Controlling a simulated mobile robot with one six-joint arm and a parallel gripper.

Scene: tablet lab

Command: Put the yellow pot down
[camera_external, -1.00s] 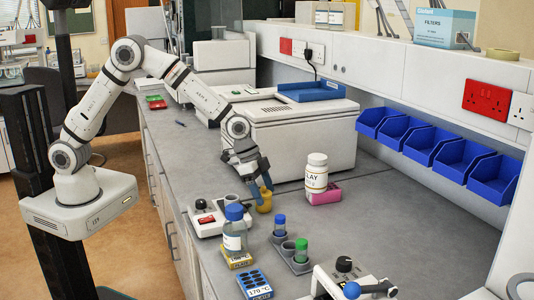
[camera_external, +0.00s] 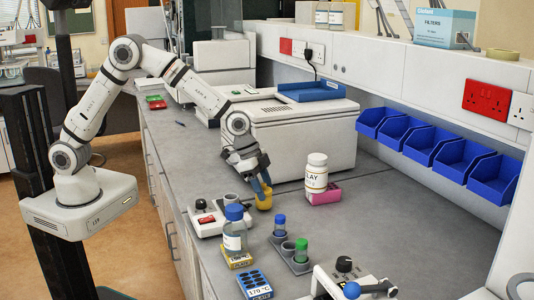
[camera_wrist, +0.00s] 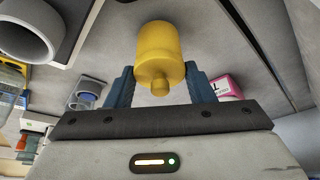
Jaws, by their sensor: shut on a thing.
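The yellow pot (camera_external: 264,201) is between the blue fingers of my gripper (camera_external: 265,190), low over the grey bench (camera_external: 330,240). In the wrist view the pot (camera_wrist: 160,55) sits between the two fingers of my gripper (camera_wrist: 158,88), which is shut on it. A small knob on the pot faces the wrist camera. I cannot tell whether its underside touches the bench.
A white-lidded jar (camera_external: 316,172) on a pink block (camera_external: 323,195) stands to the right. A blue-capped bottle (camera_external: 235,230), a small device (camera_external: 206,217) and a tube rack (camera_external: 290,255) stand nearer. A white machine (camera_external: 300,140) is behind.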

